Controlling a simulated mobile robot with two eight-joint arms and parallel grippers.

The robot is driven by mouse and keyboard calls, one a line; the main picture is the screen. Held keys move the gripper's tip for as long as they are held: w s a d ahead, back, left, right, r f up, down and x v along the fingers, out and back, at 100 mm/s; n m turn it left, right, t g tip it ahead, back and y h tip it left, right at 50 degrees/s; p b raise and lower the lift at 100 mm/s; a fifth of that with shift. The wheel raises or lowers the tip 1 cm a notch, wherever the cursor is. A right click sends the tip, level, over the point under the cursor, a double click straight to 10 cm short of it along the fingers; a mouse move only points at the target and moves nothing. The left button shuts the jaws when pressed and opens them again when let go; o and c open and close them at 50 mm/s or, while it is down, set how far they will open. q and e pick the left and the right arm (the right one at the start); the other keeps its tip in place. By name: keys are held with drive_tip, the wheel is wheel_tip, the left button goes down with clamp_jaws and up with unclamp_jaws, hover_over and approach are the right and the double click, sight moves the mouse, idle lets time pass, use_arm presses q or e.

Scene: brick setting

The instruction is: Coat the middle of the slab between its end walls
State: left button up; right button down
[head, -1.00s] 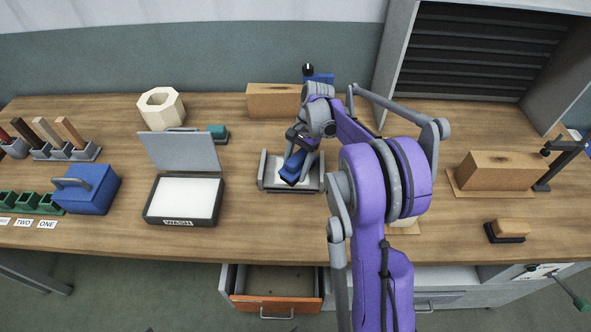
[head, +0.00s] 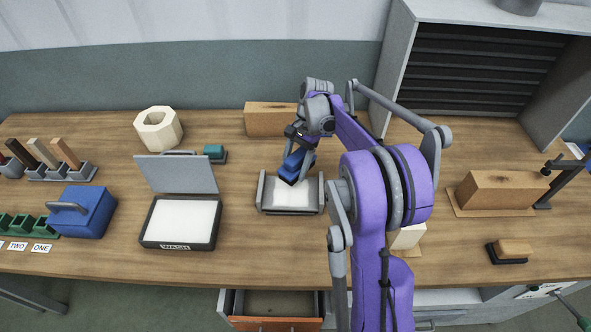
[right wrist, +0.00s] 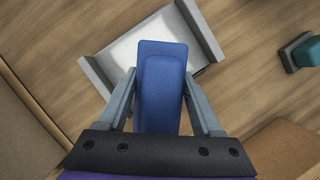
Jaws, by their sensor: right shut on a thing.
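The slab (head: 293,196) is a pale white surface between two grey end walls in the middle of the bench. It also shows in the right wrist view (right wrist: 126,48), partly covered by a blue tool. My right gripper (head: 299,152) is shut on this blue block-like tool (head: 291,167), whose lower end is over the slab's far part. In the right wrist view the tool (right wrist: 161,90) sits between both fingers. I cannot tell whether it touches the slab. My left gripper is not in view.
A box marked WASH (head: 180,244) with a white pad and raised lid stands left of the slab. A teal-topped block (head: 214,152) lies behind it. A wooden block (head: 270,118) stands at the back. A drawer (head: 277,303) is open below the front edge.

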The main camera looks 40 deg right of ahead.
sight(295, 157)
drive_tip(key=shift+w+d+r+p, duration=0.15)
drive_tip(key=shift+r+p, duration=0.15)
drive_tip(key=shift+r, duration=0.6)
drive_tip(key=shift+r+p, duration=0.35)
drive_tip(key=shift+r, duration=0.65)
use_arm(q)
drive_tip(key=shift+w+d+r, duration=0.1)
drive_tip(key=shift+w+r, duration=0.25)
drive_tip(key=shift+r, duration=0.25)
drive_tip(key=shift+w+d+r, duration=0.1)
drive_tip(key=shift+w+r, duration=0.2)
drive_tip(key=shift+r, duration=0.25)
use_arm(e)
drive_tip(key=shift+f, duration=0.1)
